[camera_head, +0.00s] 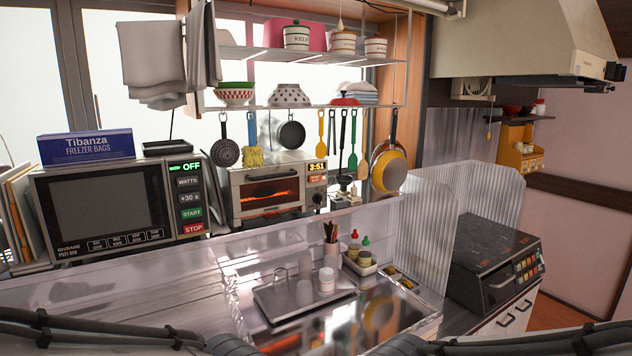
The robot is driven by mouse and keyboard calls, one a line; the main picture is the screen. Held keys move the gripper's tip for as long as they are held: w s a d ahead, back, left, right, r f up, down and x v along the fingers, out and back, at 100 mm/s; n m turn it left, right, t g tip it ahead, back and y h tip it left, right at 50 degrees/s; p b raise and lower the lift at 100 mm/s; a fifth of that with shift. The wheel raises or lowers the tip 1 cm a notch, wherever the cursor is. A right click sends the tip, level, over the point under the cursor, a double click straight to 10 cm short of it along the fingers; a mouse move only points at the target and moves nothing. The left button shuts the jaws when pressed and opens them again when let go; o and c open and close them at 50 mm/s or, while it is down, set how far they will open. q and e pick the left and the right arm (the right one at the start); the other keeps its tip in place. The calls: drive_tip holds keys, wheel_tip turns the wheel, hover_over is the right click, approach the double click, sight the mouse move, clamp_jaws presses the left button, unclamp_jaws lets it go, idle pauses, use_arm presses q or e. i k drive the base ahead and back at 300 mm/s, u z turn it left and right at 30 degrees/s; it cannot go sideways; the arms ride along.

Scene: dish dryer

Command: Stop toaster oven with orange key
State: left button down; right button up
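The toaster oven (272,193) stands on the counter behind the sink, right of the microwave. It is a pale box with a glass door, and orange glowing bars show inside. Its control panel is on the right of its front. A lit display (317,167) there reads about 3:51. Just below the display is a small orange key (316,179). A dark knob (318,198) sits lower on the panel. Dark parts of my two arms cross the bottom corners of the head view. Neither gripper shows, and nothing touches the oven.
The microwave (105,205) reads OFF and has a red STOP key (193,229). Pans and utensils hang from the rack (300,104) above the oven. A clear corrugated screen (418,220) stands before the stove (485,255).

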sight(313, 178)
drive_tip(key=k, duration=0.65)
drive_tip(key=z, duration=0.35)
drive_tip(key=i, duration=0.4)
drive_tip(key=z, duration=0.95)
drive_tip(key=i, duration=1.35)
drive_tip(key=u, duration=0.95)
drive_tip(key=i, duration=0.6)
drive_tip(key=u, duration=0.55)
